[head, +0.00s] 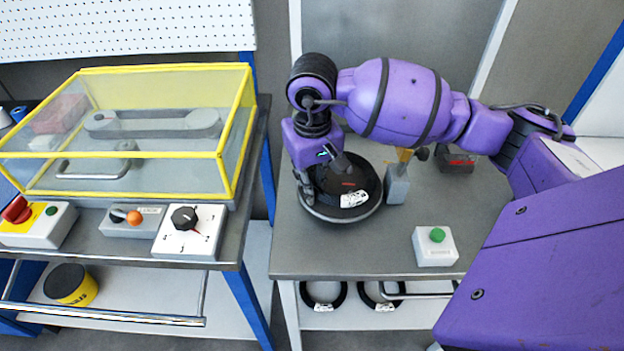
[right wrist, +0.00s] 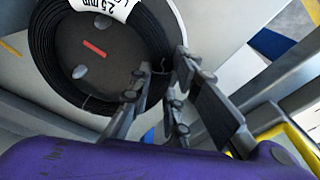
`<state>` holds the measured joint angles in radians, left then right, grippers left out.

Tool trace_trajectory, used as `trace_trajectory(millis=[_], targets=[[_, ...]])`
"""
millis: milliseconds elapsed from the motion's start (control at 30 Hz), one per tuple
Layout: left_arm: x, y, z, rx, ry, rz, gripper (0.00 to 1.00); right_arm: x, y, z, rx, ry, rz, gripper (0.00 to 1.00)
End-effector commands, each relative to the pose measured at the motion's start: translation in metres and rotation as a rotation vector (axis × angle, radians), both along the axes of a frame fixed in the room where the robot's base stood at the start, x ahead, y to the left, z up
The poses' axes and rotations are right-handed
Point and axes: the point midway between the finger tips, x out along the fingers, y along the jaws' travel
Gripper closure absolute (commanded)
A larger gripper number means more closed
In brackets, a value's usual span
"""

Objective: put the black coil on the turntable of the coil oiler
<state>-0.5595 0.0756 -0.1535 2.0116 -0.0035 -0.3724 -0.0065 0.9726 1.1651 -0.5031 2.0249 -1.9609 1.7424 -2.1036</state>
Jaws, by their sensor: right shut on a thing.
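The black coil (head: 372,191), a ring of dark wire with a white label, is at the grey turntable (head: 330,216) on the right-hand bench. My right gripper (head: 311,189) is over its left side. In the right wrist view the coil (right wrist: 48,62) circles a dark disc with a red mark and pale studs. The right gripper (right wrist: 162,72) is shut on the coil's wall, one finger at the inside and one at the outside. Whether the coil rests fully on the turntable cannot be told. My left gripper is not in view.
A grey bottle-like part (head: 397,186) stands close right of the turntable. A green-button box (head: 435,249) sits near the bench front. A yellow-framed clear case (head: 130,130) stands on the left bench. Bench surface between the turntable and button box is clear.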

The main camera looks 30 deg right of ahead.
Motion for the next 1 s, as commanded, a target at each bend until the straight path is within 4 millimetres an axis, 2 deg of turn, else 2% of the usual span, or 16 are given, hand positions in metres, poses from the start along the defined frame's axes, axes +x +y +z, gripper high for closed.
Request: trace_trajectory(millis=[367, 400, 533, 867, 1000], targets=[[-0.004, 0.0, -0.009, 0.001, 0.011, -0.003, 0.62, 0.0, 0.0, -0.009, 0.0, 0.0, 0.0, 1.0], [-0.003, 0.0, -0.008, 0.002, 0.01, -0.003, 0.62, -0.001, 0.0, -0.01, 0.0, 0.003, 0.0, 0.81], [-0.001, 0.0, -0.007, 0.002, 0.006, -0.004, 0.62, -0.001, 0.0, -0.011, 0.001, 0.005, 0.0, 0.65], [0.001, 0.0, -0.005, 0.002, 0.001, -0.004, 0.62, -0.001, 0.0, -0.01, 0.0, 0.005, 0.001, 0.65], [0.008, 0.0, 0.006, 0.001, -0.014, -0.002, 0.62, -0.001, 0.0, 0.002, 0.0, 0.001, 0.0, 0.65]])
